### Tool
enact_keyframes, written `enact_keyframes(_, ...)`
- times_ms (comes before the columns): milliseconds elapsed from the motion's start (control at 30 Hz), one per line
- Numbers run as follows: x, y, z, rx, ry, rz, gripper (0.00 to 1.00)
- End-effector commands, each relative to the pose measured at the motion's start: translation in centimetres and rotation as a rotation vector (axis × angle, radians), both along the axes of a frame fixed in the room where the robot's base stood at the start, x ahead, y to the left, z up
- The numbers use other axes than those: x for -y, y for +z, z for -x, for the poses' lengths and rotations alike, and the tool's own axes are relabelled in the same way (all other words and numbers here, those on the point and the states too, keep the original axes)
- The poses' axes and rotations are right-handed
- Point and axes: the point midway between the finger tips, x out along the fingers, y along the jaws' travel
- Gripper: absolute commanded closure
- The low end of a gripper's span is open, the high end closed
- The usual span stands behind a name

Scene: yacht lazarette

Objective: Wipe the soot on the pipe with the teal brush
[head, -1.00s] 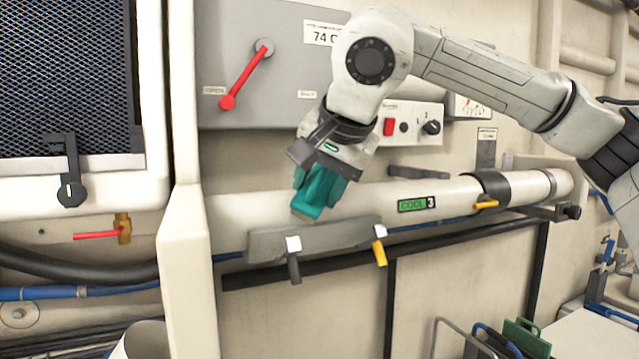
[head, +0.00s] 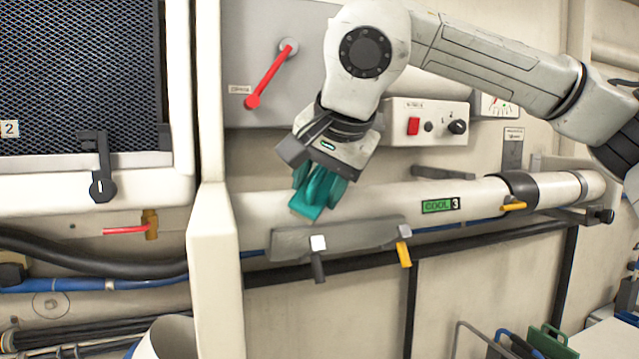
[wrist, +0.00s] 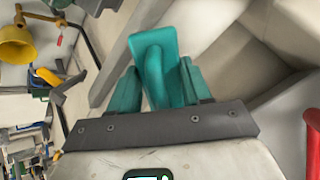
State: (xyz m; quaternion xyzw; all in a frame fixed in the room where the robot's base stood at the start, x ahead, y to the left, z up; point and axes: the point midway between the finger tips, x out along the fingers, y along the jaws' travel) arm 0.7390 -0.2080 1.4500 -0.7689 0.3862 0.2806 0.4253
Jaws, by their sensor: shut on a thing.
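My gripper (head: 318,181) is shut on the teal brush (head: 309,207), whose head points down toward the pipe. In the wrist view the teal brush (wrist: 152,58) shows between my teal fingers. The pipe (head: 380,200) is pale and runs across the wall, with a green "COOL 3" label (head: 437,206). The brush is over the pipe's left part, and I cannot tell whether it touches. No soot is clearly visible; the brush and gripper hide part of the pipe.
A grey rail with a white-topped hook (head: 318,259) and a yellow hook (head: 403,253) runs just below the pipe. A pale upright post (head: 215,270) stands to the left. A red lever (head: 267,78) and a switch box (head: 430,122) are on the wall above.

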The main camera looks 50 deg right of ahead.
Motion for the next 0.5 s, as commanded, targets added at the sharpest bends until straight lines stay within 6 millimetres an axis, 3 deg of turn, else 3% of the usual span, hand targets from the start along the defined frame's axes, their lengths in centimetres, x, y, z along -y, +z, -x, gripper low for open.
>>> enact_keyframes(500,-1.7,4.0,2.5,0.002,0.0,0.001,0.8)
